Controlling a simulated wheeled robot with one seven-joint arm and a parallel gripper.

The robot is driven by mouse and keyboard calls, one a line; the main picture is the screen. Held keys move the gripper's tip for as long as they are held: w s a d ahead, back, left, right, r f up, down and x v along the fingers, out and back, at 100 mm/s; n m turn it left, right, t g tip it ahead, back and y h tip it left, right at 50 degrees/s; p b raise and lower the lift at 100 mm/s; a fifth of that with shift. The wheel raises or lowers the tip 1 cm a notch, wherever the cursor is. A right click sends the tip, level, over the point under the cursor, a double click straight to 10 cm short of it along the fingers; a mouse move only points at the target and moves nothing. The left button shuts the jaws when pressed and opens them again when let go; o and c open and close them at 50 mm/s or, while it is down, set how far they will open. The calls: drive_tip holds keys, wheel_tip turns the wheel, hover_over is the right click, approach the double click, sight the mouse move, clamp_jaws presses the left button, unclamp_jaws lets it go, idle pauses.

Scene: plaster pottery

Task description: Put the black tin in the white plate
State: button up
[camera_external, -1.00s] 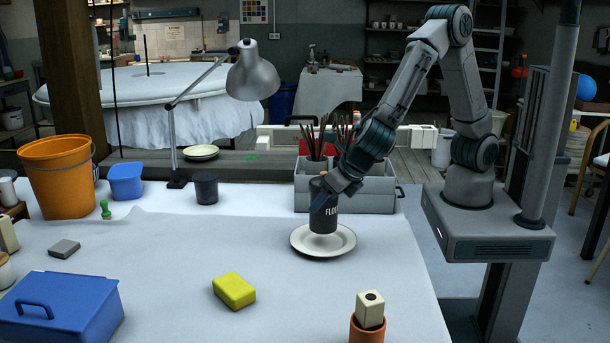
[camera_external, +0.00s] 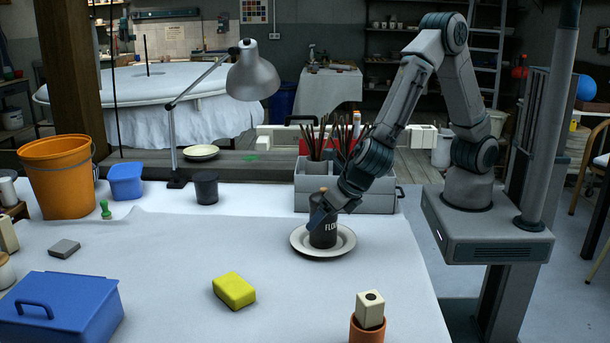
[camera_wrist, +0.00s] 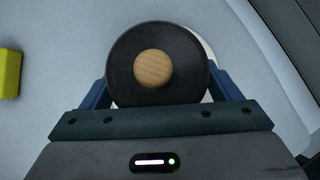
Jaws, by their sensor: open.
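The black tin (camera_external: 322,238) stands upright in the white plate (camera_external: 343,249), its base seeming to rest on it. In the wrist view the tin's round black lid with a wooden knob (camera_wrist: 153,69) fills the middle, and a strip of the plate shows at its right. My gripper (camera_external: 322,212) is open around the upper part of the tin, with a blue finger on each side. Whether the fingers still touch the tin is hard to tell.
A grey toolbox (camera_external: 371,191) with brushes stands just behind the plate. A yellow sponge (camera_external: 234,290) lies front left. A terracotta pot (camera_external: 367,330) holding a pale block is at the front right. A dark cup (camera_external: 206,188) stands at the back left. The cloth around the plate is clear.

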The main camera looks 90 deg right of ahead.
drive_tip(key=shift+r, duration=0.3)
drive_tip(key=p+v, duration=0.1)
drive_tip(key=v, duration=1)
drive_tip(key=shift+s+r, duration=0.2)
drive_tip(key=shift+r, duration=0.1)
drive_tip(key=shift+a, duration=0.1)
drive_tip(key=s+d+r+m+y+p, duration=0.1)
drive_tip(key=s+d+r+m+p, duration=0.3)
drive_tip(key=d+r+m+p, duration=0.2)
drive_tip(key=s+d+r+m+g+y+p, duration=0.1)
drive_tip(key=s+d+r+m+p, duration=0.4)
drive_tip(key=d+r+m, duration=0.6)
drive_tip(key=s+d+r+m+y+p, duration=0.1)
drive_tip(key=s+d+r+m+p, duration=0.4)
drive_tip(key=m, duration=0.6)
drive_tip(key=d+r+p, duration=0.2)
drive_tip(key=d+r, duration=0.1)
drive_tip(key=r, duration=0.1)
drive_tip(key=shift+d+r+m+g+y, duration=0.2)
drive_tip(key=shift+m+g+y, duration=0.1)
drive_tip(key=shift+m, duration=0.1)
drive_tip(key=shift+s, duration=0.1)
